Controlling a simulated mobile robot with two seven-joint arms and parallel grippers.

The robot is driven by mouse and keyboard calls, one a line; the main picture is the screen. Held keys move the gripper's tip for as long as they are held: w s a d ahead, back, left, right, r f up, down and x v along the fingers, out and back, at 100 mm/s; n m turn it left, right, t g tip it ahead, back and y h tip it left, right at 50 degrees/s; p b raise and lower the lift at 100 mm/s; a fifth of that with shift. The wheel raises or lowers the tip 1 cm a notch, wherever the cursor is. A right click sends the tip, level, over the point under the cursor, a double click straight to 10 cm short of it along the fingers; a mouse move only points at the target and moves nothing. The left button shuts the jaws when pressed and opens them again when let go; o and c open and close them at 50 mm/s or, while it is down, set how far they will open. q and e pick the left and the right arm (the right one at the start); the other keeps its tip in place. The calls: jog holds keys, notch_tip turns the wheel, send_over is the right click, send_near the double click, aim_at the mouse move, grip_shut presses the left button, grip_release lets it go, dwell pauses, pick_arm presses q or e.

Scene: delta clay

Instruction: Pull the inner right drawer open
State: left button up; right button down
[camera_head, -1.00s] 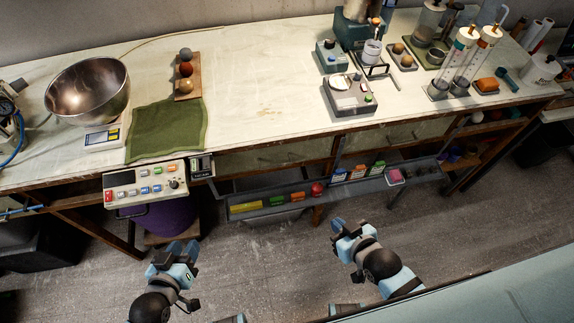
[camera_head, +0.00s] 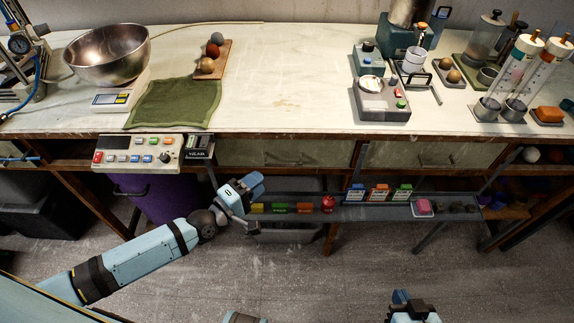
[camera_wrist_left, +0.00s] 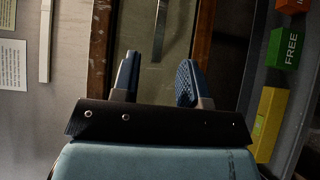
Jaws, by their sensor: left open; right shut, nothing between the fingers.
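Two pale drawers sit under the bench top, a left one (camera_head: 310,148) and a right one (camera_head: 480,152). Both look closed, each with a thin bar handle. I cannot tell from the pictures which one is the inner right drawer. My left gripper (camera_head: 250,184) is open and empty, just below and left of the left drawer's front. In the left wrist view my left fingers (camera_wrist_left: 159,80) are spread in front of a pale drawer panel (camera_wrist_left: 182,25) with its metal handle (camera_wrist_left: 159,30) ahead, apart from them. My right gripper (camera_head: 401,297) is shut and empty, low over the floor.
A narrow rail shelf (camera_head: 375,213) holding small coloured blocks and a red ball (camera_head: 328,203) runs below the drawers, close to my left gripper. A button panel (camera_head: 138,153) hangs at the left. Bench legs stand beneath. The floor in front is clear.

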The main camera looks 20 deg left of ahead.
aim_at(282, 165)
pick_arm(q)
jog(key=x, duration=0.9)
jog(key=shift+w+d, duration=0.25)
jog(key=shift+c, duration=0.4)
grip_shut()
